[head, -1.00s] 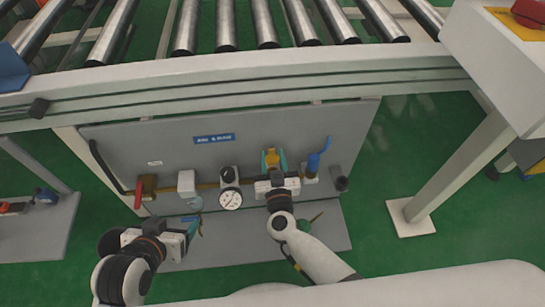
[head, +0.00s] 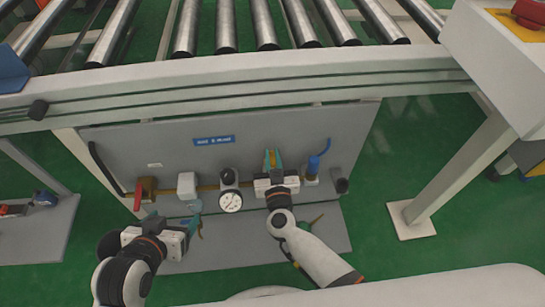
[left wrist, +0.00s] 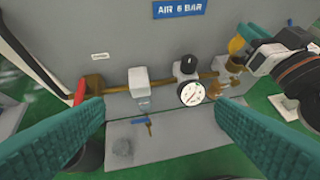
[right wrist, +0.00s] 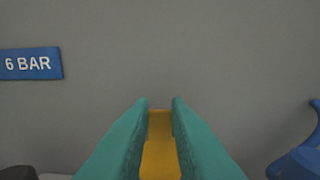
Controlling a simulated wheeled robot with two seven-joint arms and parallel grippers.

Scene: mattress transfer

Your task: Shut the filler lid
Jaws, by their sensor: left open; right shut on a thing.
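The yellow filler lid (right wrist: 160,158) stands raised in front of the grey panel. It also shows in the left wrist view (left wrist: 236,44) and, small, in the head view. My right gripper (right wrist: 160,103) is shut on it, one teal finger on each side. The lid's lower end and hinge are hidden in the right wrist view. My left gripper (left wrist: 160,105) is open and empty, low in front of the panel's left part, with its two teal fingers wide apart. In the head view it is left of the gauge (head: 231,201).
A brass pipe (left wrist: 108,87) crosses the panel, with a red-handled valve (left wrist: 80,92), a white filter unit (left wrist: 138,76) and a blue lever (head: 325,147) at the right. A ledge (left wrist: 180,132) lies below. The conveyor frame (head: 250,90) runs above.

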